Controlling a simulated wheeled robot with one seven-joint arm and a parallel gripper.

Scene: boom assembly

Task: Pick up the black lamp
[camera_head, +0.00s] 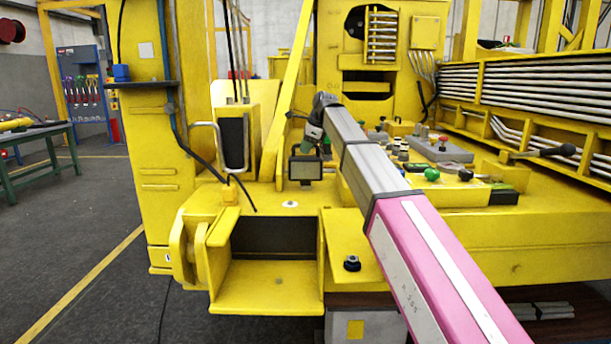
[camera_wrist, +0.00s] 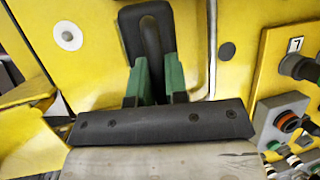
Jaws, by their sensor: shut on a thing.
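The black lamp (camera_head: 305,169) is small and boxy. It stands upright just above or on the yellow machine deck in the head view. My gripper (camera_head: 311,138) reaches down onto its top from above. In the wrist view the green fingers of my gripper (camera_wrist: 158,68) are closed on the lamp's dark upper part (camera_wrist: 132,22). The exact contact is partly hidden by the fingers. Whether the lamp touches the deck cannot be told.
A yellow diagonal beam (camera_head: 288,90) rises just left of the lamp. Several knobs, buttons and a grey control box (camera_head: 440,150) crowd the deck to the right. A yellow recess (camera_head: 268,285) opens at the front. A green table (camera_head: 38,135) stands far left.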

